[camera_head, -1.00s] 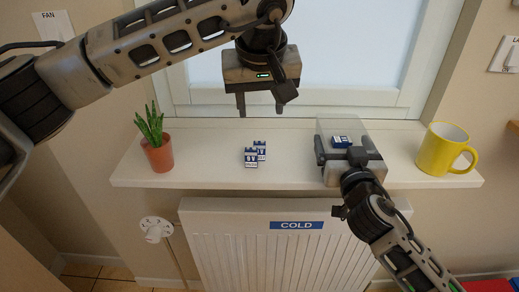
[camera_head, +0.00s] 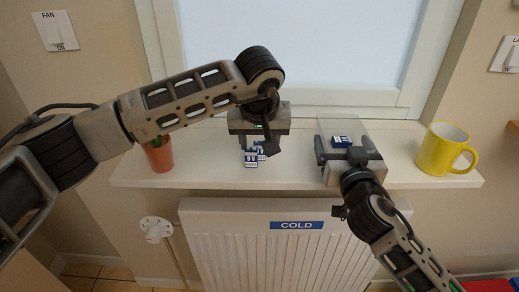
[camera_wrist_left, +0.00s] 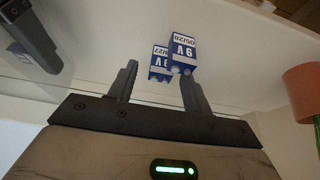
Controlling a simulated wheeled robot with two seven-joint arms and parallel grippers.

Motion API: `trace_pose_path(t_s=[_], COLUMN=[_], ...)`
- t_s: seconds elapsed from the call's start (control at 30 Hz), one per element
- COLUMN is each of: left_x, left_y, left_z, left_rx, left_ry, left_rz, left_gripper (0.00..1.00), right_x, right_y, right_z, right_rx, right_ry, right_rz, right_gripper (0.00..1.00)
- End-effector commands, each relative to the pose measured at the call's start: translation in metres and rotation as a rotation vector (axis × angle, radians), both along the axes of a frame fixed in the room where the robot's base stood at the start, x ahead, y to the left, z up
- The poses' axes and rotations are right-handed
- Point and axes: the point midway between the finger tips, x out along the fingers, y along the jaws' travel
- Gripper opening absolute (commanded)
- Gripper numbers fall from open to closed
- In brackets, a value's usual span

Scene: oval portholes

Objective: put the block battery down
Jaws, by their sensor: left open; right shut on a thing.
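Two blue-and-white 9 V block batteries stand close together on the white sill (camera_head: 210,174): a nearer one (camera_head: 251,159) and one partly behind it (camera_head: 260,148). They also show in the left wrist view, dated 05/28 (camera_wrist_left: 183,52) and ending in 27 (camera_wrist_left: 159,62). My left gripper (camera_head: 257,143) is open and empty just above and behind them, its fingers apart. My right gripper (camera_head: 345,152) is shut on a clear box (camera_head: 352,126) at the sill. A third blue-and-white block (camera_head: 341,141) shows through the box; I cannot tell what it rests on.
A yellow mug (camera_head: 440,150) stands at the right end of the sill. A potted plant (camera_head: 159,156) stands at the left, partly hidden by my left arm. The window is behind; a radiator marked COLD (camera_head: 297,225) is below. Bare sill lies between plant and batteries.

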Motion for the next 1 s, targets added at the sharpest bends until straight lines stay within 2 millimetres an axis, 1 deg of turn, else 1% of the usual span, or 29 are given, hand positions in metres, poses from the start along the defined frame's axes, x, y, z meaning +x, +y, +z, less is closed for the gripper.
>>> trace_pose_path(t_s=[0.1, 0.3, 0.33, 0.37, 0.4, 0.47, 0.5, 0.8, 0.87, 0.97, 1.0], left_x=[0.003, 0.003, 0.003, 0.003, 0.003, 0.003, 0.003, 0.003, 0.004, 0.004, 0.004], left_y=[0.000, 0.000, 0.000, 0.000, 0.000, 0.000, 0.000, 0.000, 0.000, 0.000, 0.000], left_z=[-0.007, -0.007, -0.007, -0.007, -0.007, -0.007, -0.007, -0.004, 0.002, 0.018, 0.026], left_rx=[0.000, 0.000, 0.000, 0.000, 0.000, 0.000, 0.000, -0.001, -0.001, -0.001, 0.000], left_ry=[0.001, 0.000, 0.000, 0.000, 0.000, 0.000, 0.000, -0.002, -0.004, -0.006, -0.006], left_rz=[0.000, -0.001, -0.001, -0.001, -0.001, 0.000, 0.000, 0.000, 0.000, 0.000, 0.000], left_gripper=[0.49, 0.49, 0.44, 0.36, 0.24, 0.08, 0.01, 0.00, 0.00, 0.00, 0.00], right_x=[0.000, 0.000, 0.000, 0.000, 0.000, 0.000, 0.000, 0.000, 0.000, 0.000, 0.000], right_y=[0.000, 0.000, 0.000, 0.000, 0.000, 0.000, 0.000, 0.000, 0.000, 0.000, 0.000], right_z=[0.001, 0.000, 0.000, 0.000, 0.000, 0.000, 0.000, 0.001, 0.001, 0.001, 0.001], right_rx=[0.000, 0.000, 0.000, 0.000, 0.000, 0.000, 0.000, 0.000, 0.000, 0.000, 0.000], right_ry=[-0.001, -0.001, -0.001, -0.001, -0.001, -0.001, -0.001, -0.001, -0.001, -0.001, -0.001], right_rz=[0.000, 0.000, 0.000, 0.000, 0.000, 0.000, 0.000, 0.000, 0.000, 0.000, 0.000], right_gripper=[0.65, 0.65, 0.65, 0.65, 0.65, 0.65, 0.65, 0.65, 0.65, 0.65, 0.65])
